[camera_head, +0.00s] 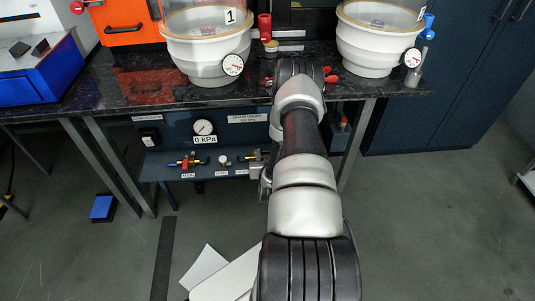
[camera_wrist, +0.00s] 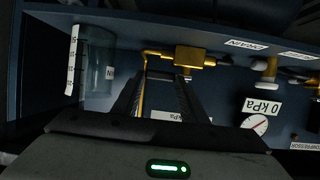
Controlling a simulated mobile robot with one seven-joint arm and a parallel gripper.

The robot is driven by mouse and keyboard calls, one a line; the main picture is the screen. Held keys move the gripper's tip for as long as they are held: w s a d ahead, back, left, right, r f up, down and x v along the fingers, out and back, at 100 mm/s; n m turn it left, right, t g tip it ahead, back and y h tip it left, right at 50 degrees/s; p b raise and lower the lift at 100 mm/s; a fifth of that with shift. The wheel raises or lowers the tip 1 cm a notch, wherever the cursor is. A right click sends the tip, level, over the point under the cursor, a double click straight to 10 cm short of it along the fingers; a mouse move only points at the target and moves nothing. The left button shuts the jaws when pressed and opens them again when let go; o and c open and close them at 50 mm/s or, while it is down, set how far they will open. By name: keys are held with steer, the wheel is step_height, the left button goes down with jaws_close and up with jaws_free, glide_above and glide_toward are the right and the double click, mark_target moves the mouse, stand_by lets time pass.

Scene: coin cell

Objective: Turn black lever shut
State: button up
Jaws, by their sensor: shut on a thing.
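In the wrist view my gripper (camera_wrist: 161,82) reaches in under the bench, with its two dark fingers at a brass valve (camera_wrist: 188,58) that has a thin brass pipe. The gripper is shut on the black lever at this valve. The lever itself can hardly be told from the dark fingers, so its exact angle is not clear. In the head view my own arm hides the gripper and the lever.
A gauge (camera_head: 204,128) with a 0 kPa label is on the blue panel under the dark bench top (camera_head: 130,90). A red-handled valve (camera_head: 186,162) sits on the shelf, left of my arm. In the wrist view a clear cylinder (camera_wrist: 97,65) is close on the left.

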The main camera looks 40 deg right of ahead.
steer(key=a+m+g+h, duration=0.1)
steer(key=m+g+h, duration=0.2)
steer(key=a+m+g+h, duration=0.1)
steer(key=m, duration=0.1)
steer(key=shift+a, duration=0.35)
steer(key=m+g, duration=0.2)
steer(key=a+m+g+h, duration=0.1)
steer(key=m+g, duration=0.1)
steer(key=w+a+m+g+h, duration=0.1)
steer(key=g, duration=0.1)
steer(key=shift+m+g, duration=0.4)
steer(key=m+g, duration=0.2)
steer(key=a+m+g, duration=0.1)
steer(key=shift+w+a+g, duration=0.1)
steer(key=shift+w+g, duration=0.25)
steer(key=shift+g, duration=0.05)
steer(key=shift+w+a+m+g+y, duration=0.2)
steer(key=shift+m+g+y, duration=0.2)
steer(key=shift+m+g, duration=0.35)
steer(key=shift+w+a+m+g+y, duration=0.1)
steer(key=shift+w+m+g+y, duration=0.1)
steer(key=shift+m+g+y, duration=0.35)
steer(key=shift+w+m+g, duration=0.15)
steer(key=shift+m+g, duration=0.55)
steer(key=o, duration=1)
steer(key=shift+o, duration=0.2)
steer(key=shift+r+n+t, duration=0.1)
steer(key=shift+n+t, duration=0.3)
steer(key=shift+n, duration=0.1)
